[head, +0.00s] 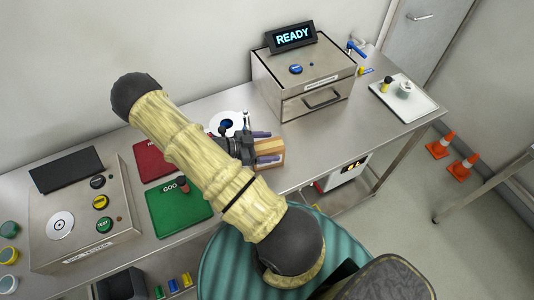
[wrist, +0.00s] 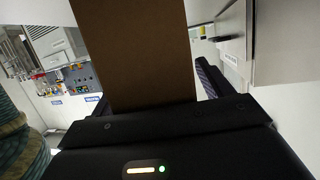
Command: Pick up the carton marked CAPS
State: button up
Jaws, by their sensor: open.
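A brown carton (head: 270,147) stands on the steel bench just right of my gripper's body in the head view. No CAPS marking can be read on it. My gripper (head: 266,146) is open, with one finger on the far side of the carton and one on the near side. In the wrist view the carton (wrist: 135,55) is a plain brown face filling the middle, close to the gripper. I cannot tell whether the fingers touch the carton.
A steel machine with a READY display (head: 293,37) stands behind and right of the carton. A green mat (head: 178,207) and a red mat (head: 150,160) lie left, beside a tester box (head: 85,215). A white tray (head: 405,100) is at the bench's right end; orange cones (head: 440,146) stand on the floor.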

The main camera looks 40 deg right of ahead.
jog(key=c, duration=1.3)
jog(key=shift+r+b, duration=1.35)
jog(key=shift+r, duration=3.7)
